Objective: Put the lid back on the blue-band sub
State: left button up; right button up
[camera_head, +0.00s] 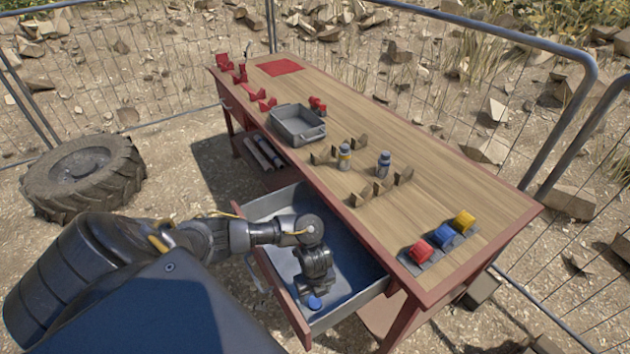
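The blue-band sub (384,164) is a small upright grey cylinder with a blue band, on the wooden tabletop among brown wedge blocks. Whether its top is open is too small to tell. A similar cylinder with a yellow band (344,157) stands to its left. A small round blue piece, which looks like a lid (314,302), is in the open drawer (352,304). My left gripper (311,291) points down into the drawer, right at this blue piece. Its fingers are too small and dark to tell whether they are around it. My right gripper is not in view.
A grey tray (291,137) stands on the workbench (440,185). Brown wedge blocks (383,186) flank the subs. Red parts (241,73) lie at the far end. Free tabletop lies behind the blocks.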

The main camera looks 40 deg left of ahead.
aim_at(315, 303)
pick_arm(q)
jog(key=shift+d+f+b, duration=0.1)
jog(key=shift+f+b, duration=0.3)
jog(key=shift+f, duration=2.2)
jog(key=shift+s, duration=0.1)
jog(key=c, duration=1)
notch_tip(315, 303, up, 10)
jog(key=p, duration=0.3)
jog(key=shift+c, duration=0.2)
